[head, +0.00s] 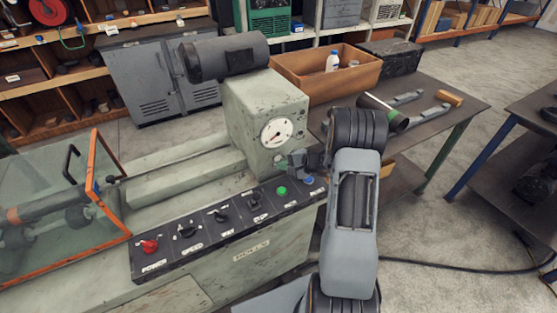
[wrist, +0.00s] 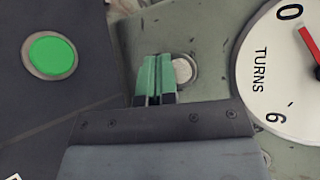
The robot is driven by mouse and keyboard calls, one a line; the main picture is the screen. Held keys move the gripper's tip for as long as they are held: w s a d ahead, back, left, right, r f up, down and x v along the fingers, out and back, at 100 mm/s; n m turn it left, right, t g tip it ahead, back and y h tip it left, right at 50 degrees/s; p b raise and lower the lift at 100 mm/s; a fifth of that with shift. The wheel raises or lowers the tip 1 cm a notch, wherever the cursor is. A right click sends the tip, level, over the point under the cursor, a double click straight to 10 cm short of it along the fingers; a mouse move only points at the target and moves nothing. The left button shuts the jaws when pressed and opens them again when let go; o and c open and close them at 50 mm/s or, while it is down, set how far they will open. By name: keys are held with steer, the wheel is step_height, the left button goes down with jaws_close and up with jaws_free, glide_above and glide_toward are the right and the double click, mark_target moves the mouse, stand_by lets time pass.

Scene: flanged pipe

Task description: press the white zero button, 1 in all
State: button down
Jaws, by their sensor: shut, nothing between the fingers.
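The white zero button (wrist: 183,71) shows in the wrist view as a small pale disc in a grey ring on the grey-green housing, near the dial. Its left edge is partly hidden by my fingers. My gripper (wrist: 157,68) is shut and empty, its green fingers together just left of the button's middle. I cannot tell whether the fingertips touch the housing or the button. In the head view my gripper (head: 288,164) is just below the dial, and I cannot make out the white button there.
A white TURNS dial (head: 277,133) with a red needle is on the housing (head: 250,105). A green button (head: 282,191), a blue button (head: 309,180) and a red knob (head: 149,246) are on the black panel below. A wooden box (head: 335,85) stands on the table behind.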

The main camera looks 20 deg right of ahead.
mark_target(290, 201)
steer(key=shift+s+d+b, duration=0.15)
steer(key=shift+s+b, duration=0.2)
steer(key=shift+s, duration=0.9)
steer(key=shift+s+d+b, duration=0.15)
steer(key=shift+s+b, duration=0.15)
steer(key=shift+s, duration=0.95)
steer(key=s+f+g, duration=0.1)
steer(key=s+a+f+g, duration=0.1)
steer(key=s, duration=0.1)
steer(key=shift+a+f+m, duration=0.1)
steer(key=shift+a+m, duration=0.05)
steer(key=shift+m, duration=0.15)
steer(key=s+g, duration=0.1)
steer(key=s+a+g, duration=0.1)
steer(key=shift+s+n, duration=0.35)
steer(key=shift+n, duration=0.05)
steer(key=s+a+r+n+h, duration=0.4)
steer(key=s+r+n, duration=0.2)
steer(key=r, duration=0.3)
steer(key=s+a+r+n+h, duration=0.4)
steer(key=s+r, duration=0.4)
steer(key=r, duration=0.2)
steer(key=shift+a+n+g+h, duration=0.25)
steer(key=shift+n+g+h, duration=0.15)
steer(key=shift+n+h, duration=0.55)
